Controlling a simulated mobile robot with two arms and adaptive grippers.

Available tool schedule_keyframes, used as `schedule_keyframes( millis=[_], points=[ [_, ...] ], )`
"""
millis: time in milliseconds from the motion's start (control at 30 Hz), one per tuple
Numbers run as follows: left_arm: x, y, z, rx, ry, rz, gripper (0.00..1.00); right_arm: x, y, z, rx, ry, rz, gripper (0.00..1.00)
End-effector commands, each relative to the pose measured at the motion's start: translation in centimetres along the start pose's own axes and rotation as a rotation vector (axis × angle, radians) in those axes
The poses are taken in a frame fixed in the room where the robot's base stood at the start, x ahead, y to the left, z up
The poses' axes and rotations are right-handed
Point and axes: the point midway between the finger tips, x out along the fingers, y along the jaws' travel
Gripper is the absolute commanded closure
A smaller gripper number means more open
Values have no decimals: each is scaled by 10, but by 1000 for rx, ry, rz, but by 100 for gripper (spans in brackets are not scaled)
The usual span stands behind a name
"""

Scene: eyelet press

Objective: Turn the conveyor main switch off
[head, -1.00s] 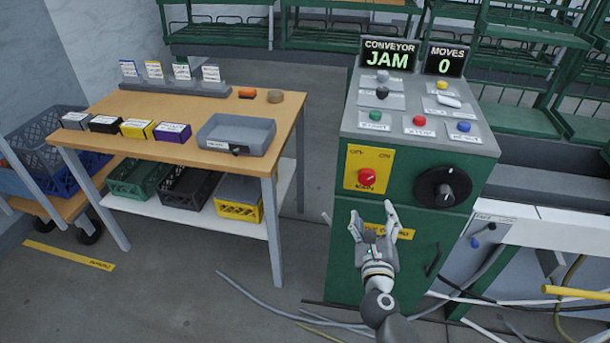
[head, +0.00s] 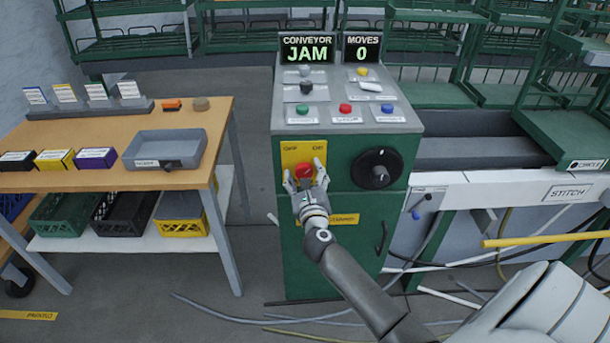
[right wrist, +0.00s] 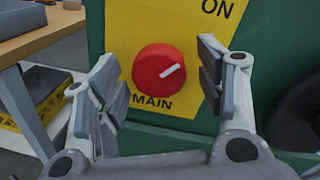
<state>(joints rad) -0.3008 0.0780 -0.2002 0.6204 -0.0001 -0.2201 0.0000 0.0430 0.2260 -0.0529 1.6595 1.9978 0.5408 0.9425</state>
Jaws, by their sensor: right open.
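The conveyor main switch (head: 305,170) is a round red knob on a yellow plate (head: 290,151) on the green cabinet's front. The plate reads OFF on the left and ON on the right in the head view. In the right wrist view, the knob (right wrist: 158,72) has a white mark pointing up and right, toward the word ON. My right gripper (head: 304,176) is open in front of the plate. Its fingers stand on either side of the knob, with gaps visible in the right wrist view. My left gripper is out of view.
A large black dial (head: 377,168) sits right of the switch. Several buttons are on the cabinet's grey top (head: 345,127), below displays reading JAM (head: 306,52) and MOVES 0 (head: 362,49). A wooden table (head: 60,181) with a grey tray (head: 165,150) stands left. Cables (head: 240,316) lie on the floor.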

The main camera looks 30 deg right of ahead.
Motion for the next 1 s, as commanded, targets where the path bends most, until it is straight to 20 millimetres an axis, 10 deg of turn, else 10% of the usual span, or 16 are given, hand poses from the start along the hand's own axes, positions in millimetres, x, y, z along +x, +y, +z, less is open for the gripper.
schedule_keyframes(
  millis=[300, 667, 1000],
  points=[
    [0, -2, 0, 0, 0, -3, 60, 2, 0, 0, -1, 0, 1, 38],
    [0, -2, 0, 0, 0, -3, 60, 2, 0, 0, -1, 0, 1, 83],
    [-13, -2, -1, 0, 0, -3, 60, 2, -1, 3, -60, 6, 4, 83]
  ],
)
